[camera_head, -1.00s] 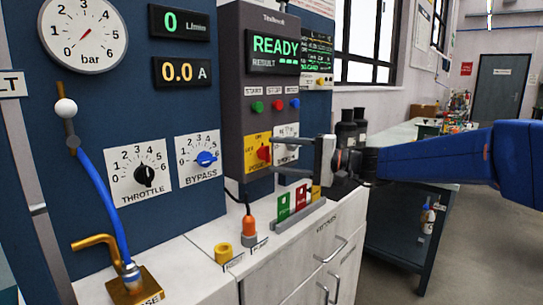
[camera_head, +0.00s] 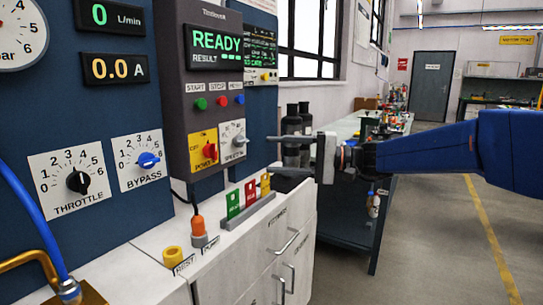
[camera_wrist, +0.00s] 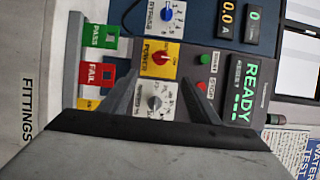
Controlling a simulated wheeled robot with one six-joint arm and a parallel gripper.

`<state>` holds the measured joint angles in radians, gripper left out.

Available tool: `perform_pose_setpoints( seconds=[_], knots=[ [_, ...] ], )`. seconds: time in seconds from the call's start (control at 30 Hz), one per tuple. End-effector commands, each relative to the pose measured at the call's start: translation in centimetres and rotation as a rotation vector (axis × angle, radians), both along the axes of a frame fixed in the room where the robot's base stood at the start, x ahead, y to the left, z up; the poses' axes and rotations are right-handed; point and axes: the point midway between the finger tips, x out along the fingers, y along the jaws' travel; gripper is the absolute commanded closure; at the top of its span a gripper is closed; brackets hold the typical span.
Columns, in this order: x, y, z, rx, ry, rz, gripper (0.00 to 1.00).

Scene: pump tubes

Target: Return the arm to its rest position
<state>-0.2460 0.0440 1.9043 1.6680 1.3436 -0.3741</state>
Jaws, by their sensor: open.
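My gripper (camera_head: 291,155) is open and empty in the head view, held out in front of the grey control box (camera_head: 176,110) at its right side. My blue arm reaches in from the right edge. In the wrist view, my two dark fingers (camera_wrist: 165,98) stand apart with the speed knob (camera_wrist: 155,102) seen between them. The red power knob (camera_head: 210,151) on its yellow plate is to the left of my gripper. The screen (camera_head: 213,46) reads READY. Nothing is held between the fingers.
A white cabinet (camera_head: 262,258) stands below, bearing a rack of green, red and yellow cards (camera_head: 249,198), an orange-topped plug (camera_head: 198,230) and a yellow ring (camera_head: 173,256). Dark bottles (camera_head: 291,128) stand behind my gripper. The floor (camera_head: 440,235) at right is open.

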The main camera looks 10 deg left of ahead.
Motion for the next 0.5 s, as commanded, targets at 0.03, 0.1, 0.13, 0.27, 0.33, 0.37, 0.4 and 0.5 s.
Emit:
perform_pose_setpoints(
  seconds=[0.03, 0.1, 0.13, 0.27, 0.33, 0.37, 0.4, 0.5],
  knots=[
    [0.0, 0.0, 0.0, 0.0, 0.0, 0.0, 0.44],
    [0.0, 0.0, 0.0, 0.0, 0.0, 0.0, 0.44],
    [0.0, 0.0, 0.0, 0.0, 0.0, 0.0, 0.44],
    [-0.1, 0.0, 0.0, -0.002, -0.001, 0.0, 0.44],
    [-0.5, -0.3, -0.2, -0.017, -0.003, 0.0, 0.44],
    [-0.8, -0.5, -0.4, -0.029, -0.005, 0.0, 0.44],
    [-1.5, -0.9, -0.7, -0.052, -0.009, 0.001, 0.44],
    [-3.8, -2.4, -2.2, -0.143, -0.022, -0.003, 0.44]
  ],
)
